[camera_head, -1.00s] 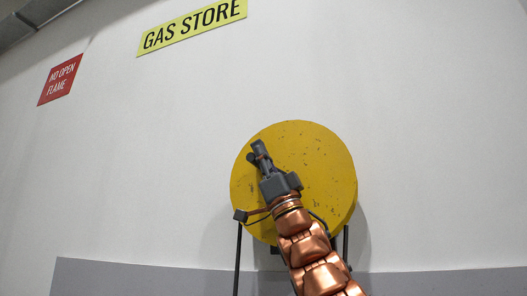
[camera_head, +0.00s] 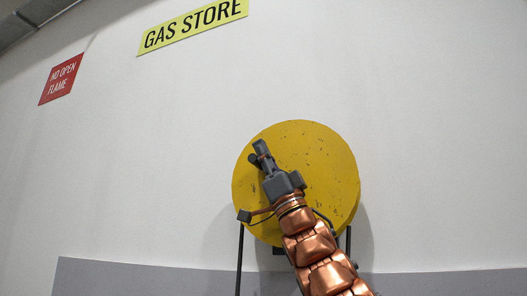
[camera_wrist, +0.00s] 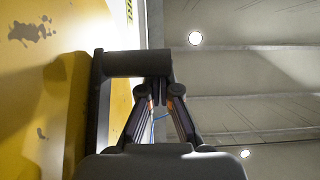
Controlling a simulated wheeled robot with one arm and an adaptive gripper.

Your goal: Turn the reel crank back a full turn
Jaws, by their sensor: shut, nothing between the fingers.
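The reel is a round yellow disc (camera_head: 318,170) with worn dark spots, in front of the wall. In the wrist view its yellow face (camera_wrist: 40,95) fills the left side. A dark grey crank handle (camera_wrist: 135,63) sticks out from the disc side across the top of my fingers. In the head view the dark grip (camera_head: 261,148) shows at the disc's upper left. My gripper (camera_head: 264,165) is shut and empty, close against the handle; its fingers (camera_wrist: 162,95) come together just below the bar. I cannot tell whether they touch it. My arm hides the disc's lower middle.
The reel stands on thin dark legs (camera_head: 239,262) before a pale wall (camera_head: 440,120) with a grey lower band. A yellow "GAS STORE" sign (camera_head: 193,26) and a red "NO OPEN FLAME" sign (camera_head: 61,79) hang above left. The space right of the reel is clear.

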